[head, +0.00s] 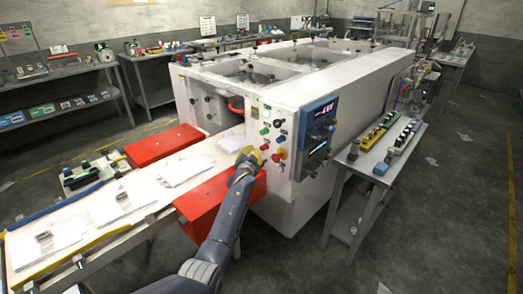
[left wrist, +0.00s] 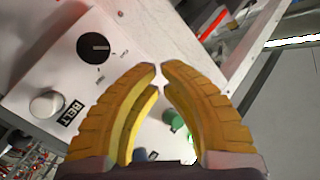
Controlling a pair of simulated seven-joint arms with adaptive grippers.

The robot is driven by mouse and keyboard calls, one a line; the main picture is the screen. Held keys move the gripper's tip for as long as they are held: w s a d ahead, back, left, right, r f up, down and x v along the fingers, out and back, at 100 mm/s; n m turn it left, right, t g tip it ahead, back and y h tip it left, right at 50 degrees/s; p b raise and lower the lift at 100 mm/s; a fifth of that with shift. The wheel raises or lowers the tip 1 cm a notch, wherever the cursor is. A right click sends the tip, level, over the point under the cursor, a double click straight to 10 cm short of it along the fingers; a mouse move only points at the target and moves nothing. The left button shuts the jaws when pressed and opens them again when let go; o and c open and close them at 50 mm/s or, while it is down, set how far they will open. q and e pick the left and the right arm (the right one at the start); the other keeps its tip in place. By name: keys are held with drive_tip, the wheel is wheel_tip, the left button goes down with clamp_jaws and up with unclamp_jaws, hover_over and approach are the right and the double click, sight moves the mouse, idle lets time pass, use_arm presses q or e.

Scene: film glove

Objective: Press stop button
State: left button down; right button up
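The white machine's control panel (head: 285,135) carries several coloured buttons. I cannot read which one is the stop button. My left gripper (head: 249,153) is at the panel's lower left, its yellow fingers close to the face; contact cannot be told. In the left wrist view its fingertips (left wrist: 160,66) meet, with nothing held. Green buttons (left wrist: 174,120) show partly behind the fingers. My right gripper is not in view.
A black knob (left wrist: 95,46) and a pale button (left wrist: 47,103) beside a BELT label (left wrist: 72,112) are left of the fingers. A blue-framed screen (head: 318,125) is right of the buttons. Red covers (head: 215,205) flank the conveyor (head: 150,190). A side table (head: 372,165) stands right.

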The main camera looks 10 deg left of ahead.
use_arm(q)
drive_tip(key=shift+s+a, duration=0.4)
drive_tip(key=shift+s, duration=0.25)
drive_tip(key=shift+s+a, duration=0.35)
drive_tip(key=shift+s, duration=0.35)
drive_tip(key=shift+s+a, duration=0.4)
drive_tip(key=shift+s, duration=0.25)
